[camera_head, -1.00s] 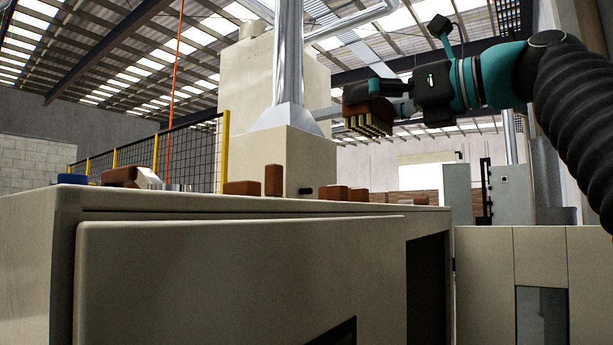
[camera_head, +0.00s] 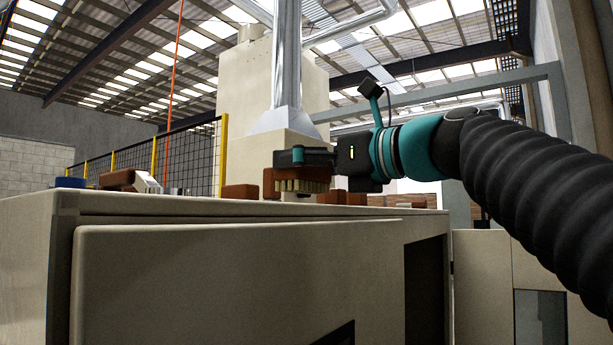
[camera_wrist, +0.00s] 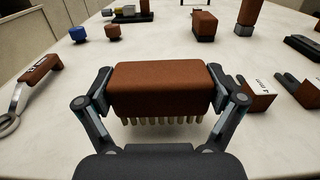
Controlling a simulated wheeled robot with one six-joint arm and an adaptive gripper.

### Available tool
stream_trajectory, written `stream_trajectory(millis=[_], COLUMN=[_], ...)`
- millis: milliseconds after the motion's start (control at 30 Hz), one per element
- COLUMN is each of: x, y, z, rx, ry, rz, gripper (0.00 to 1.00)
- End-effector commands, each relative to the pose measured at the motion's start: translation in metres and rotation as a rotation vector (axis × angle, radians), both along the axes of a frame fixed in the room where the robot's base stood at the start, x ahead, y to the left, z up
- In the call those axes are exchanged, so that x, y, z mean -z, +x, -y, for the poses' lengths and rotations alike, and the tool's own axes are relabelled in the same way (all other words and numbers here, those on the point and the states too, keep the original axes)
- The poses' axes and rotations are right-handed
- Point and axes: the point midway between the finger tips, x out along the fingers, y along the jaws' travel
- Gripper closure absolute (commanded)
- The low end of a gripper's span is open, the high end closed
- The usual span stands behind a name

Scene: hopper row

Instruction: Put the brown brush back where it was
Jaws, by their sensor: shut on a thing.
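The brown brush (camera_wrist: 162,88) is a reddish-brown block with a row of pale bristles along its lower side. My gripper (camera_wrist: 160,95) is shut on it, one finger at each end, in the wrist view. In the head view the brush (camera_head: 300,178) hangs from my gripper (camera_head: 300,160) above the far part of the cabinet top, bristles down. I cannot tell how far its bristles are from the surface. In the wrist view the pale top (camera_wrist: 155,52) lies beyond and below the brush. Which spot the brush came from cannot be told.
Brown blocks stand around: one at the back (camera_wrist: 204,26), one upright on a pale base (camera_wrist: 249,14), one with a white label (camera_wrist: 257,92). A brown-handled tool (camera_wrist: 40,68) lies left, near a blue piece (camera_wrist: 78,33). Bare surface shows between them.

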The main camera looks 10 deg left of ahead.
Motion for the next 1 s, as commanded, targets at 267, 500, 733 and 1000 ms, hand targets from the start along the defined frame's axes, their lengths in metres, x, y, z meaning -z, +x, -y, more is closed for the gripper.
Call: stream_trajectory(millis=[267,500,733,1000], x=[0.0172,0.0193,0.0196,0.0165], y=[0.0,0.0,0.0001,-0.0004], z=[0.0004,0.0004,0.0002,0.0021], rx=[0.001,0.0,0.0,0.001], ry=[0.002,0.001,0.001,0.001], rz=[0.001,0.0,0.0,0.0], gripper=[0.46,0.46,0.0,0.0])
